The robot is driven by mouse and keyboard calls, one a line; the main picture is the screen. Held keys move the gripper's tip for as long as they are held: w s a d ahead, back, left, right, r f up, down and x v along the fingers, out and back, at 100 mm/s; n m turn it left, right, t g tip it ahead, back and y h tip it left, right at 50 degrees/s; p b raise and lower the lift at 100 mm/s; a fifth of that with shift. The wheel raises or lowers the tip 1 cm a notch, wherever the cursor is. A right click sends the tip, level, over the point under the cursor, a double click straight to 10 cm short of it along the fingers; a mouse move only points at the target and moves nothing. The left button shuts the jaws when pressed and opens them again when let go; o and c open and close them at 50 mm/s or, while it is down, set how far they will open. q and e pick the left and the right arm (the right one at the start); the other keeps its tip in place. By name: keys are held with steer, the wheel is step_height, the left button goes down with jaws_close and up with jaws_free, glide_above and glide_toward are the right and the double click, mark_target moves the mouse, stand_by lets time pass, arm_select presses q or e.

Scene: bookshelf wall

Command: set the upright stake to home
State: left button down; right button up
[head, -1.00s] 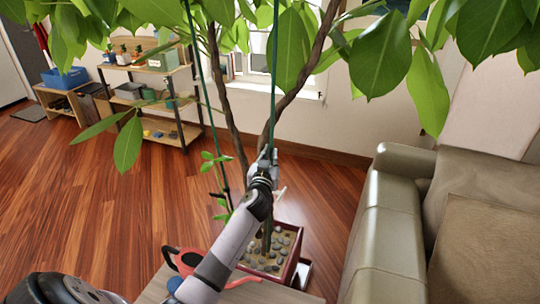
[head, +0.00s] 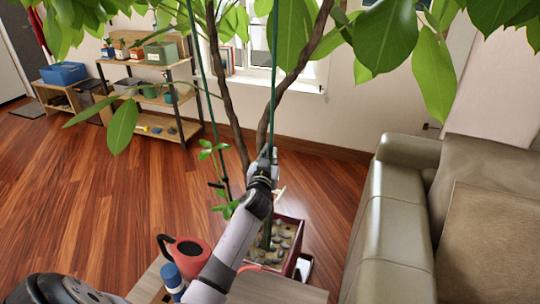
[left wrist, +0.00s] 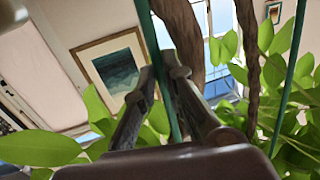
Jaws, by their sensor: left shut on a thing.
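A thin green upright stake (head: 275,70) stands nearly vertical among the trunks of a potted plant. My left gripper (head: 267,156) is shut on it partway up, above the pot. In the left wrist view the green stake (left wrist: 153,40) runs between the two fingers of the left gripper (left wrist: 160,72). A second green stake (head: 202,80) leans to the left and stands apart from the gripper. The red pot (head: 292,262) holds grey stones. My right gripper is not in view.
A red watering can (head: 188,252) and a blue-capped bottle (head: 172,278) stand on a wooden surface (head: 145,285) left of the pot. A sofa (head: 390,230) is at the right. Shelves (head: 150,105) stand at the back left. Large leaves (head: 375,55) hang above.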

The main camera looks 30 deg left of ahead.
arm_select(q)
steer(key=shift+f, duration=0.3)
steer(key=c, duration=2)
jaws_free()
steer(key=o, duration=0.3)
steer(key=shift+r, duration=0.1)
steer(key=shift+o, duration=0.2)
steer(key=v, duration=1.2)
